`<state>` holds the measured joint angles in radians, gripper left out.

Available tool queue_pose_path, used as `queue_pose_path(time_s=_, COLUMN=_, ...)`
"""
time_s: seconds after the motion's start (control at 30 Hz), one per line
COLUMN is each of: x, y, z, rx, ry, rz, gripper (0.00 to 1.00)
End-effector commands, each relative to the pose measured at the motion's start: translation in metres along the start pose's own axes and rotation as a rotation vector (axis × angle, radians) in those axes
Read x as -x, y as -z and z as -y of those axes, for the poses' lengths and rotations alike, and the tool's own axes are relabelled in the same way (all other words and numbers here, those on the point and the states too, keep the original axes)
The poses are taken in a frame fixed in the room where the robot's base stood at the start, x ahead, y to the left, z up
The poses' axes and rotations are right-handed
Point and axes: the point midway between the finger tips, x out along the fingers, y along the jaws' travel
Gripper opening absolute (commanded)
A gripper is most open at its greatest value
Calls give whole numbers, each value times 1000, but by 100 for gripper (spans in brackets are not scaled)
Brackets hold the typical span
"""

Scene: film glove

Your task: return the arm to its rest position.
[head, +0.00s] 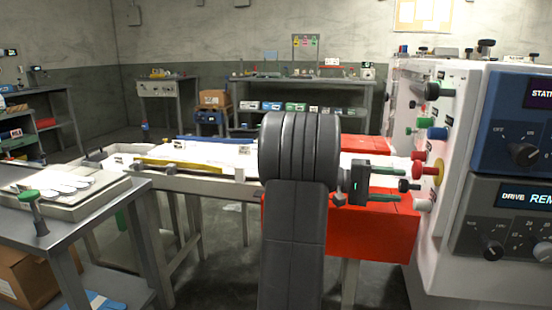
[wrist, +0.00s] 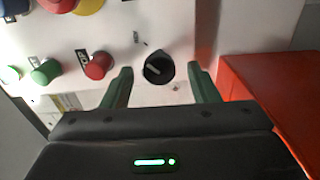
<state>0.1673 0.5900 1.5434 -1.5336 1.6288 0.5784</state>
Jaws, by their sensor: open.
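My gripper (head: 386,183) is in front of the white side panel of a machine (head: 455,225) in the head view, with its two green fingers pointing right at the panel. In the wrist view my gripper (wrist: 165,90) is open, with a black knob (wrist: 158,68) showing in the gap between the fingertips. Nothing is held. I cannot tell whether a finger touches the knob. My arm covers the middle of the head view.
Red, green and yellow knobs and buttons crowd the panel, including a red button (wrist: 98,66). A red box (head: 400,235) stands below my gripper, also at right in the wrist view (wrist: 270,100). A grey table (head: 60,240) is at left.

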Motion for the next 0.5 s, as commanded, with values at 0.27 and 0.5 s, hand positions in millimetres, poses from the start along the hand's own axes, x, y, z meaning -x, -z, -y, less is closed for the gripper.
queue_pose_path(time_s=0.27, x=-27, y=0, z=0, rx=-1, ry=-1, rz=1, gripper=54)
queue_pose_path(time_s=0.5, x=-28, y=0, z=-1, rx=6, ry=-1, rz=0, gripper=54)
